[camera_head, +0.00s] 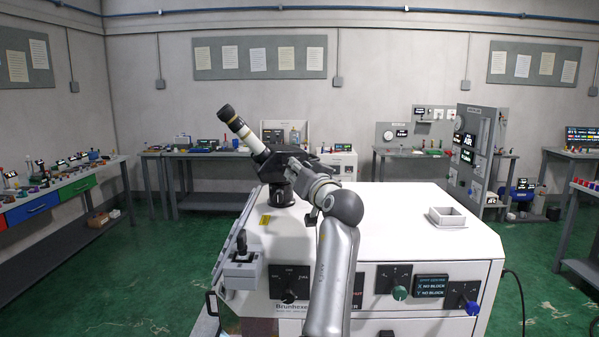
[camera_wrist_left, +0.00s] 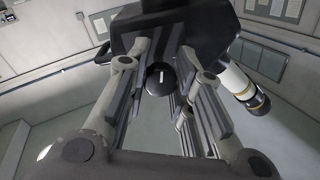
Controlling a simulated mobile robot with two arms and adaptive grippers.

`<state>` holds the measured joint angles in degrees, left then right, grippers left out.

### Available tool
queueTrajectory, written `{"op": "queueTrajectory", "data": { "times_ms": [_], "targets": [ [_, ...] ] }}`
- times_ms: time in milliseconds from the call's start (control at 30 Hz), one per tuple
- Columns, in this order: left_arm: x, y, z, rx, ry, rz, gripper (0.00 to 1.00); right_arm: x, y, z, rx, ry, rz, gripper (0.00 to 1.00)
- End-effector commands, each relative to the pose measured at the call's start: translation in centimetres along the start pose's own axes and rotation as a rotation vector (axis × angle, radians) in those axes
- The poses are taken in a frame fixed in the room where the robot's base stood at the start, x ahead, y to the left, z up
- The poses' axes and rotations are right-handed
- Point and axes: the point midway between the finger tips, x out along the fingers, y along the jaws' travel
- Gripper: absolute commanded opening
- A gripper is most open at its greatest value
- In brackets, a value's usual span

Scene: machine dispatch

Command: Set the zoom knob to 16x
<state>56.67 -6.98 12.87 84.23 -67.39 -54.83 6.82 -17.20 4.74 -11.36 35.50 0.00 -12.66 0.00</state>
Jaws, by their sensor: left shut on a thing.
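The microscope stands on the white machine, with its white and black eyepiece tube (camera_head: 250,138) tilted up to the left. It also shows in the left wrist view (camera_wrist_left: 240,88), at right. In that view a round black zoom knob (camera_wrist_left: 160,80) with a short white mark sits under the dark microscope head (camera_wrist_left: 175,25). My left gripper (camera_wrist_left: 163,74) has its fingers on both sides of the knob and is shut on it. In the head view my left gripper (camera_head: 297,170) reaches the microscope and hides the knob. No scale number is readable. My right gripper is not in view.
The white machine top (camera_head: 385,205) is mostly clear, with a square white tray (camera_head: 447,224) at right. A joystick box (camera_head: 242,262) stands at its left front corner. Front dials include a green knob (camera_head: 400,292) and a blue knob (camera_head: 472,307).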

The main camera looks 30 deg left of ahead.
Motion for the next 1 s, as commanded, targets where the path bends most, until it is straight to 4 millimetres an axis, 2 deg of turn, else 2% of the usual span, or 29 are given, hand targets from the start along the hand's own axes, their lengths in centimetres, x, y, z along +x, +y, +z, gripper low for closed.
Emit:
{"op": "queueTrajectory", "data": {
  "times_ms": [400,933,967,1000],
  "targets": [
    [0.06,-0.12,-0.10,0.187,0.014,0.002,0.00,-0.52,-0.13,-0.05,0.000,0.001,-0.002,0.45],
    [0.04,-0.13,-0.13,0.211,0.016,0.002,0.00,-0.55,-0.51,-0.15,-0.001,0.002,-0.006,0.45],
    [0.04,-0.13,-0.13,0.211,0.016,0.002,0.23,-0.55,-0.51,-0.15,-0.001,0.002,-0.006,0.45],
    [0.04,-0.13,-0.14,0.211,0.017,0.002,0.28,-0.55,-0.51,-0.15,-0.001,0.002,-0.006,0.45]
  ]
}}
